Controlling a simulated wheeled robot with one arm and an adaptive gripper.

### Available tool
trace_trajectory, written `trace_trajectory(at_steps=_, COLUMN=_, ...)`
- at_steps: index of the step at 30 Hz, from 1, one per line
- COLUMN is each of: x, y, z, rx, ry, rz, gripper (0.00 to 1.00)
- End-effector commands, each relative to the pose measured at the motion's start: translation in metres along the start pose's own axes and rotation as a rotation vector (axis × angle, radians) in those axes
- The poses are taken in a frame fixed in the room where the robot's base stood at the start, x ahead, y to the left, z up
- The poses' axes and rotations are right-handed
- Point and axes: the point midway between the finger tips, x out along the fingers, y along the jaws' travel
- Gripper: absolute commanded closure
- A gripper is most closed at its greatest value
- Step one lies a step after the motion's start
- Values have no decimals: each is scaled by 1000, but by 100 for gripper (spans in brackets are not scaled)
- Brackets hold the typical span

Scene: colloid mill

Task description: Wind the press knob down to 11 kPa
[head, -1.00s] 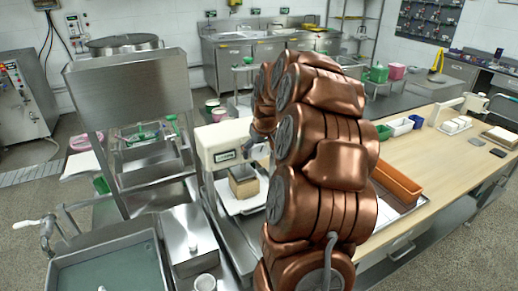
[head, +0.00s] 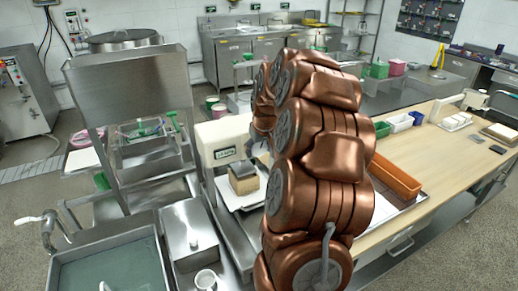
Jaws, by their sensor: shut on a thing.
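The press is a cream-white housing (head: 218,135) left of my arm, with a small dark-framed display (head: 225,153) on its front. The display's digits are too small to read surely. Below it, a tan box (head: 244,184) with a grey top sits on a white tray (head: 226,193). My gripper (head: 259,138) is at the right side of the press housing, small and mostly hidden by my copper arm. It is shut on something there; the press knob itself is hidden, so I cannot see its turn.
A steel sink (head: 105,270) and a steel box with a lid knob (head: 188,232) stand at front left. A wooden table (head: 440,170) with an orange tray (head: 396,177) lies right of my arm. A steel hooded stand (head: 130,85) rises left of the press.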

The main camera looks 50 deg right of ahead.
Motion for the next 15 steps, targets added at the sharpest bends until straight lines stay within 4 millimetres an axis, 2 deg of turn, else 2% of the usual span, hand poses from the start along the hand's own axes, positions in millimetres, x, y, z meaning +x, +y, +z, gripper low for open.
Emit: trace_trajectory(at_steps=15, x=2, y=1, z=-1, rx=58, ry=1, rz=-134, gripper=72)
